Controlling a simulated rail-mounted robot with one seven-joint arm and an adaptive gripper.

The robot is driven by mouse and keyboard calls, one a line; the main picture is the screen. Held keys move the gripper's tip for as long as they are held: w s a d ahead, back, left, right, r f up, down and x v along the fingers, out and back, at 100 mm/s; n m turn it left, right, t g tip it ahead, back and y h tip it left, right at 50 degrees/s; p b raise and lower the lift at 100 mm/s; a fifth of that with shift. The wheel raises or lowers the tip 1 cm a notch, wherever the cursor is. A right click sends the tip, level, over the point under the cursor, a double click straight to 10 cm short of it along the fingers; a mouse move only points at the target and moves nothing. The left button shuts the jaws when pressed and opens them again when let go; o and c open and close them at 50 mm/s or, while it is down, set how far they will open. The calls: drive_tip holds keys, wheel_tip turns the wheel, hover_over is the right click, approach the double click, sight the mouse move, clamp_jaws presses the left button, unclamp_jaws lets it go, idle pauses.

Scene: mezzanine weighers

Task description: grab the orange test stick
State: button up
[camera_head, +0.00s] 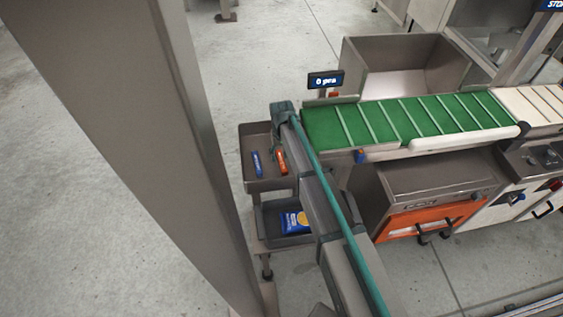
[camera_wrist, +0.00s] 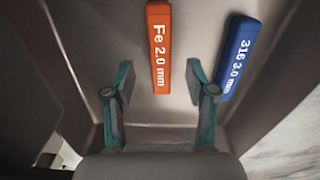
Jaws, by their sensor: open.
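The orange test stick (camera_wrist: 159,45), marked "Fe 2.0 mm", lies in a grey tray (camera_wrist: 85,22). In the head view the orange stick (camera_head: 281,162) shows beside my arm. A blue stick (camera_wrist: 239,55), marked "316 3.0 mm", lies to its right in the wrist view and to its left in the head view (camera_head: 257,163). My gripper (camera_wrist: 160,72) is open and empty, with its two teal fingers on either side of the orange stick's near end in the picture. I cannot tell how far above the stick the fingertips are.
A lower tray (camera_head: 262,222) holds a blue and yellow pack (camera_head: 293,222). A green conveyor belt (camera_head: 400,120) runs to the right, with a large metal bin (camera_head: 365,58) behind it. A small display (camera_head: 325,79) stands near the belt's end. Tray walls surround the sticks.

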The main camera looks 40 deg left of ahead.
sight(281, 161)
wheel_tip(281, 161, down, 4)
drive_tip(key=shift+f+p, duration=0.1)
drive_tip(key=shift+p, duration=0.3)
clamp_jaws()
